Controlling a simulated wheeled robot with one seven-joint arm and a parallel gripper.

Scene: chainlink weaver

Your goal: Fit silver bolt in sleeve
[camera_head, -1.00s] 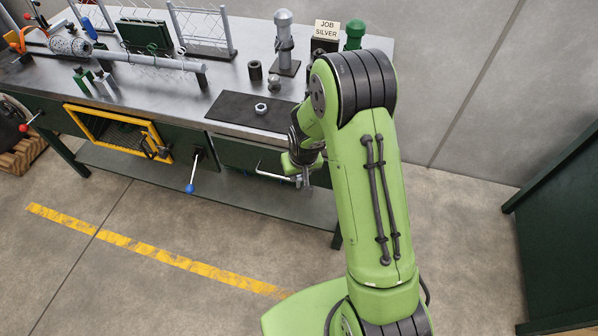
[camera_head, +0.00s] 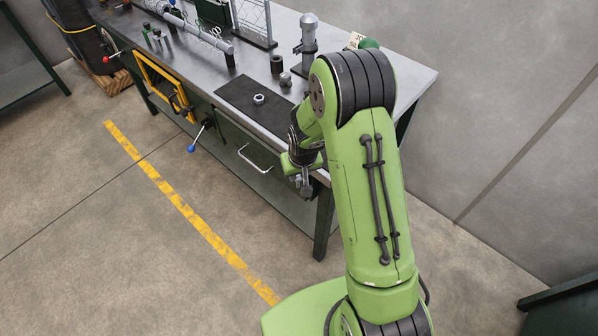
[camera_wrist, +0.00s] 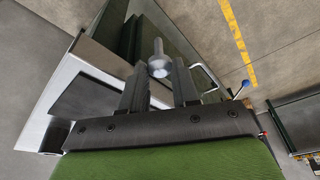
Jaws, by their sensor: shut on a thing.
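My gripper (camera_head: 303,180) is in front of the bench's front edge, below the top. It is shut on a silver bolt, seen between the fingertips in the wrist view (camera_wrist: 160,66). The bolt's round head faces the wrist camera and its shank points away. A short dark hollow cylinder (camera_head: 277,64), which may be the sleeve, stands upright on the bench behind the black mat. The bolt is well apart from it.
A hex nut (camera_head: 259,99) lies on the black mat (camera_head: 233,92). A small grey piece (camera_head: 285,79) and a tall silver post (camera_head: 309,40) stand behind it. The bench (camera_head: 405,75) has a drawer handle (camera_head: 255,160) in front. The floor before it is clear.

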